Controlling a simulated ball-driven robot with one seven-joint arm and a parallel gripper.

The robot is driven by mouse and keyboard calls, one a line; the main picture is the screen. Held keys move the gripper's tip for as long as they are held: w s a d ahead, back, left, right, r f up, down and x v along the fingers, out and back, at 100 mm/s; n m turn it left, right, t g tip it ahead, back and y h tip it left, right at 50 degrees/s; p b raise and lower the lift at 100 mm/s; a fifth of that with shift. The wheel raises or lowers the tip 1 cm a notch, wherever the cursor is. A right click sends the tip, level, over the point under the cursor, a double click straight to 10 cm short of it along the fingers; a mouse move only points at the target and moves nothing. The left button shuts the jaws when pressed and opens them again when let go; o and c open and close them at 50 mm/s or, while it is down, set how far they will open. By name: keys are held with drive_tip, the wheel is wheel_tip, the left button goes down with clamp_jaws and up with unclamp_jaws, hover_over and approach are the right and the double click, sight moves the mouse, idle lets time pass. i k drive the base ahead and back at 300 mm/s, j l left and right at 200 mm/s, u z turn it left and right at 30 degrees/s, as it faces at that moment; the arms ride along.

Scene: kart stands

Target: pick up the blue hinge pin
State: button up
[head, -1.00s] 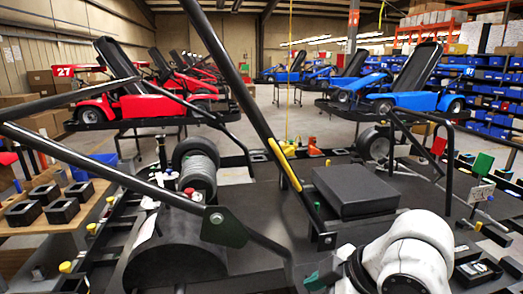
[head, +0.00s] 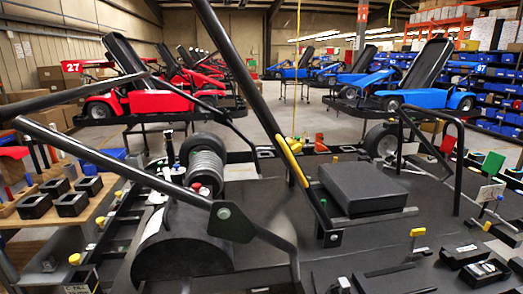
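I cannot make out a blue hinge pin in the head view. If it lies on the dark deck (head: 375,237), it is hidden or too small to tell. My gripper does not show in the head view, so I cannot see whether it holds anything.
A black drum (head: 180,247) stands left. Black square trays (head: 72,204) lie on a wooden bench. A yellow-topped post (head: 417,232) and small black boxes (head: 485,272) are at right.

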sight(27, 175)
drive_tip(key=u, duration=0.6)
drive_tip(key=i+j+u, duration=0.2)
drive_tip(key=u, duration=0.3)
drive_tip(key=i+j+u, duration=0.2)
drive_tip(key=u, duration=0.3)
drive_tip(key=i+u, duration=0.3)
drive_tip(key=u, duration=0.2)
drive_tip(key=i+u, duration=0.35)
drive_tip(key=i, duration=1.25)
drive_tip(key=i+z, duration=0.9)
drive_tip(key=i+l+z, duration=0.1)
drive_tip(key=i+z, duration=0.6)
drive_tip(key=i, duration=0.15)
